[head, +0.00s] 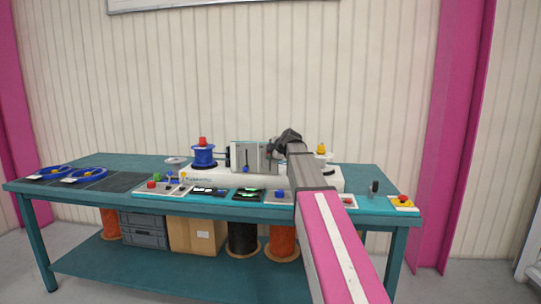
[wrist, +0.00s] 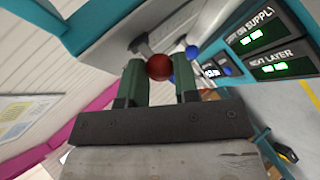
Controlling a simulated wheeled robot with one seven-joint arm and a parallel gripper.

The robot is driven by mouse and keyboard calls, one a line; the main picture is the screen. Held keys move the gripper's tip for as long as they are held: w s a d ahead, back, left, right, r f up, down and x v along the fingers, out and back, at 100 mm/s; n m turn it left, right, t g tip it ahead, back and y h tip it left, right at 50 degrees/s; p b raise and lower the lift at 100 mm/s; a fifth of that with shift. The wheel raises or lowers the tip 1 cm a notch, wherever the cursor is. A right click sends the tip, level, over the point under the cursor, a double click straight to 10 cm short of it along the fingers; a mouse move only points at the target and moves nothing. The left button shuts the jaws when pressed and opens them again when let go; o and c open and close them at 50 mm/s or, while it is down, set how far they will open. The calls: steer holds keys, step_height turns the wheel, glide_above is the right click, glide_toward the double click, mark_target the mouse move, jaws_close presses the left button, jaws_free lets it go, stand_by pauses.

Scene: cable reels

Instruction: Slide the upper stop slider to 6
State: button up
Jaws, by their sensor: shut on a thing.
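In the wrist view the two green fingers of my gripper (wrist: 158,76) stand either side of a dark red ball knob (wrist: 159,66) and are shut on it. The knob sits at the end of a short grey stem on a pale surface. I cannot tell whether it is the upper stop slider, and no scale numbers are readable. In the head view my arm reaches over the white winding machine (head: 224,182), and my fingers and the red knob are hidden. A blue knob (head: 246,170) shows at the grey panel (head: 240,153), left of my wrist.
The teal bench (head: 118,164) holds a blue reel (head: 203,156) at the machine's left and blue rings at the far left. Lit green displays (wrist: 283,68) and blue knobs (wrist: 192,52) lie near my fingers. A red emergency button (head: 403,199) sits at the bench's right end.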

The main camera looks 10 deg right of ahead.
steer(key=shift+f, duration=1.05)
steer(key=o, duration=0.9)
steer(key=shift+o, duration=0.2)
